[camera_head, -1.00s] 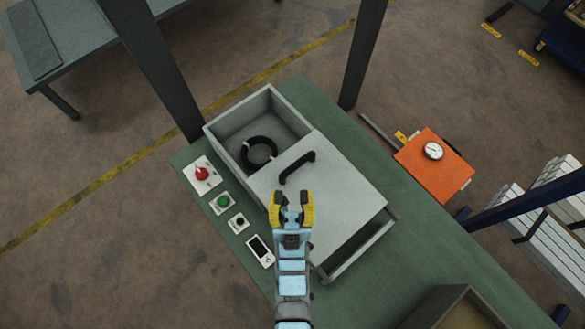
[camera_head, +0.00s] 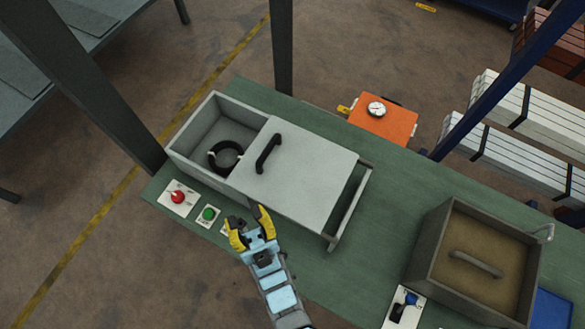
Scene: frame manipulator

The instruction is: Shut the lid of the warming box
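The warming box (camera_head: 190,139) is a grey open-topped box on the green table, with a black ring (camera_head: 226,157) inside its left part. Its flat grey lid (camera_head: 300,178) covers the middle and leaves the left part open; a gap also shows at the right end, by a raised end piece (camera_head: 349,208). A black handle (camera_head: 268,153) stands near the lid's left edge. My gripper (camera_head: 250,228), with yellow fingers, is open and empty, in front of the box's near side, below the handle in the picture. Contact with the box cannot be told.
A red button (camera_head: 178,197) and a green button (camera_head: 208,214) sit left of my gripper. A second box (camera_head: 430,250) with a handled panel inside stands at right, beside a switch plate (camera_head: 403,307). Table posts rise behind. An orange case (camera_head: 383,126) lies beyond the table.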

